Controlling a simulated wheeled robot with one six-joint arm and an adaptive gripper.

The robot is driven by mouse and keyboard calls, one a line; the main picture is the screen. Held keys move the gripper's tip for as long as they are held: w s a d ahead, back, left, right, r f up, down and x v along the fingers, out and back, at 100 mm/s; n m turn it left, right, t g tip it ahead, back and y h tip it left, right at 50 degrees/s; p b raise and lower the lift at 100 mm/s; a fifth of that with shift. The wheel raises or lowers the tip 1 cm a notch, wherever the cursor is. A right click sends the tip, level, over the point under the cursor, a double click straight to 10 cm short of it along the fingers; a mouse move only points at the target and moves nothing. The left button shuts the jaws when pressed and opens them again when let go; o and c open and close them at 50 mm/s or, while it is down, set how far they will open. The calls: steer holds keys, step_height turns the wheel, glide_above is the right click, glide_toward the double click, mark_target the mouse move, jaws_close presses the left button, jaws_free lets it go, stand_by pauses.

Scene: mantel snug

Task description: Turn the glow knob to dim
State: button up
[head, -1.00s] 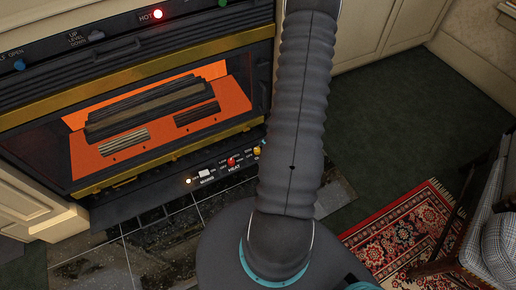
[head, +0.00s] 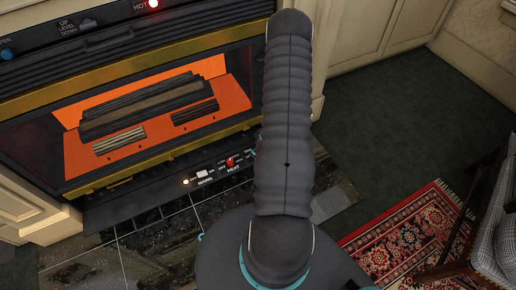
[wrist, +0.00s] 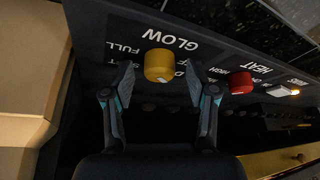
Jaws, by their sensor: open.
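The glow knob (wrist: 158,66) is a yellow round knob under the word GLOW on a dark panel in the wrist view. The word FULL shows beside it, and another label is mostly covered by a finger. My gripper (wrist: 157,76) is open, with one finger on each side of the knob. I see a small gap on each side, but cannot tell how deep the fingertips reach. In the head view my arm hides the glow knob and nearly all of the gripper.
The red heat knob (wrist: 241,83) sits right of the fingers; it also shows in the head view (head: 230,162). A white switch (head: 201,174) is further along the panel. The lit fireplace (head: 150,112) is above. A patterned rug (head: 405,235) and chair stand right.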

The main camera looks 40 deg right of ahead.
jaws_close()
steer(key=shift+f+b, duration=0.1)
steer(key=shift+b, duration=0.35)
steer(key=shift+f+m+b, duration=0.1)
steer(key=shift+m+b, duration=0.4)
steer(key=shift+b, duration=0.05)
steer(key=shift+a+m+h+b, duration=0.1)
steer(key=shift+m+h+b, duration=0.4)
steer(key=shift+b, duration=0.45)
steer(key=shift+r+m+h+b, duration=0.25)
steer(key=shift+m+h+b, duration=0.45)
steer(key=shift+m+b, duration=0.4)
